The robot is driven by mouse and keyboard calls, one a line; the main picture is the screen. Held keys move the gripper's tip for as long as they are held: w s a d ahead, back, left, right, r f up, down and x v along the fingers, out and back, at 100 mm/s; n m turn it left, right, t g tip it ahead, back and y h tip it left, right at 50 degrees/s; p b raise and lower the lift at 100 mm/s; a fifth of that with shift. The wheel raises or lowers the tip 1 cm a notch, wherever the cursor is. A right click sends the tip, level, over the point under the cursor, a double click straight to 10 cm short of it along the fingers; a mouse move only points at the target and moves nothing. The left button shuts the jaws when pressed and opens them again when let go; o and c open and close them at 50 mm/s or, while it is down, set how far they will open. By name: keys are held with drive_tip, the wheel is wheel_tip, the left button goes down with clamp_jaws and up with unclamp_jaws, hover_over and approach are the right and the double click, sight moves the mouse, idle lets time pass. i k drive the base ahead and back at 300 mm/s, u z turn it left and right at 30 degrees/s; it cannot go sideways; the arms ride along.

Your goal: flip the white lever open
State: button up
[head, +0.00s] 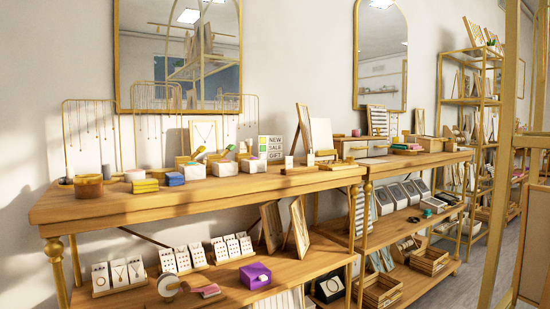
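No lever that I can clearly make out as white shows in the head view. On the long wooden table, several small pale blocks (195,172) stand in a row with short coloured, lever-like pieces on or behind them. One such piece is tan (198,151) and one is green (230,148). A small whitish upright piece (289,162) stands to their right; I cannot tell if it is a lever. My gripper is not in view.
A wooden pot (88,186) and yellow and blue pads (174,179) lie on the left of the tabletop. Gold necklace stands (90,135) rise behind. A purple box (255,276) and ring cards (118,274) sit on the lower shelf. The tabletop's front strip is clear.

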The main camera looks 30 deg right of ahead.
sight(249, 142)
drive_tip(key=k, duration=0.3)
drive_tip(key=z, duration=1.05)
drive_tip(key=i, duration=0.65)
drive_tip(key=u, duration=0.05)
